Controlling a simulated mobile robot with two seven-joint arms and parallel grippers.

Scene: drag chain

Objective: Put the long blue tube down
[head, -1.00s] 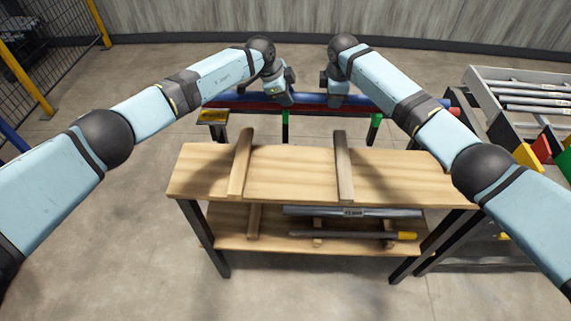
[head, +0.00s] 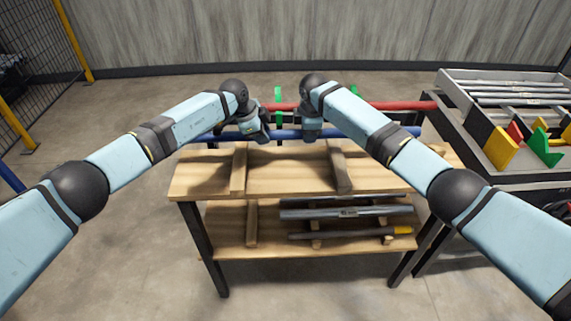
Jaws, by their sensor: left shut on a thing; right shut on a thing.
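The long blue tube (head: 285,134) lies crosswise just beyond the wooden bench's far edge in the head view. Both my grippers hold it from above. My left gripper (head: 258,136) is shut on the tube left of its middle. My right gripper (head: 312,134) is shut on it right of its middle. The fingertips are mostly hidden by the wrists. The tube's right end shows past my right forearm. The wooden bench (head: 290,180) has two wooden cross bars (head: 239,168) on its top, with no tube on them.
A red tube (head: 395,105) lies behind the blue one near green uprights (head: 278,93). The bench's lower shelf (head: 275,242) holds grey tubes (head: 345,212) and a yellow-ended bar (head: 402,230). A rack (head: 500,76) with grey tubes stands at right. A mesh fence is at left.

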